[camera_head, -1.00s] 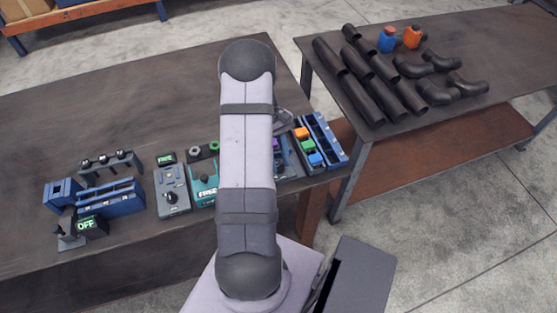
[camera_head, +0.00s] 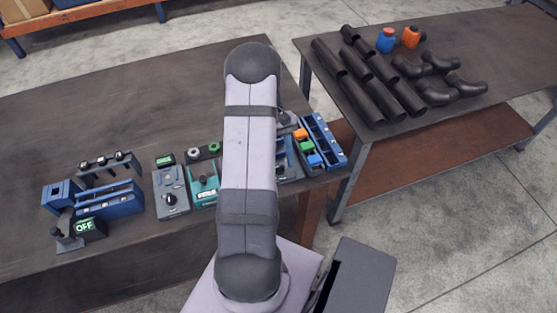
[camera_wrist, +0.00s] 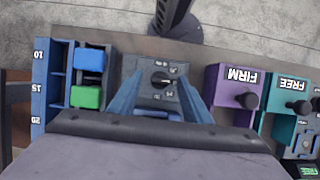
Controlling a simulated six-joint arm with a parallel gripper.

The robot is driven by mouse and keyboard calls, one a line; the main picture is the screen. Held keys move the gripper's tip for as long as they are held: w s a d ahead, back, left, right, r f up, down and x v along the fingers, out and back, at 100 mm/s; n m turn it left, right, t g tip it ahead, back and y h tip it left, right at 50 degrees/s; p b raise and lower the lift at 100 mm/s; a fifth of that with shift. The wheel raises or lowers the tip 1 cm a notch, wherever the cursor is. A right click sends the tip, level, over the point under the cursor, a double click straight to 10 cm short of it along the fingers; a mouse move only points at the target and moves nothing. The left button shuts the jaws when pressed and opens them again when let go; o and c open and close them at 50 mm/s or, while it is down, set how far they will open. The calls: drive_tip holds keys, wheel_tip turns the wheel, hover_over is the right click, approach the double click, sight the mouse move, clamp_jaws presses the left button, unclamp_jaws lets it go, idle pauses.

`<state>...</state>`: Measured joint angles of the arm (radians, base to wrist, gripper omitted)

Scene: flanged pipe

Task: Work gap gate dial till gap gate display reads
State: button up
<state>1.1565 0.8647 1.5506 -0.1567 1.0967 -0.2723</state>
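A small grey panel with a dark dial (camera_wrist: 162,79) and marks around it shows in the middle of the wrist view. Two slanted blue-grey bars flank it, one on each side; I cannot tell whether they are my fingers or walls of the fixture. The dial has a light pointer line, and its marks are too small to read. No display reading for this panel can be made out. In the head view, the blue-grey fixture (camera_head: 285,160) just right of my arm is partly hidden. My gripper's fingers cannot be made out clearly.
Right of the panel in the wrist view are a purple unit reading FIRM (camera_wrist: 232,90) and a teal unit reading FREE (camera_wrist: 286,105), both knobbed. Left is a rack with blue and green blocks (camera_wrist: 88,78). In the head view, dark pipes (camera_head: 370,75) lie on the other table.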

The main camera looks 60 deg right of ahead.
idle(0.3)
drive_tip(key=b+v, duration=0.2)
drive_tip(key=v, duration=0.5)
drive_tip(key=shift+r+b, duration=0.15)
drive_tip(key=shift+b, duration=0.2)
drive_tip(key=shift+w, duration=0.1)
drive_tip(key=w+a+r+n+h, duration=0.1)
drive_tip(key=w+a+r+n, duration=0.1)
drive_tip(key=w+a, duration=0.6)
drive_tip(key=w+a+r+n+h, duration=0.1)
drive_tip(key=w+a+n+h, duration=0.2)
drive_tip(key=a, duration=0.8)
drive_tip(key=s+a+n+t, duration=0.1)
drive_tip(key=a+n, duration=0.1)
drive_tip(key=a, duration=0.8)
drive_tip(key=s+a+f+n+t, duration=0.1)
drive_tip(key=s+a+n+t, duration=0.1)
drive_tip(key=a, duration=0.7)
drive_tip(key=shift+s+a+y, duration=0.25)
drive_tip(key=shift+a+y, duration=0.15)
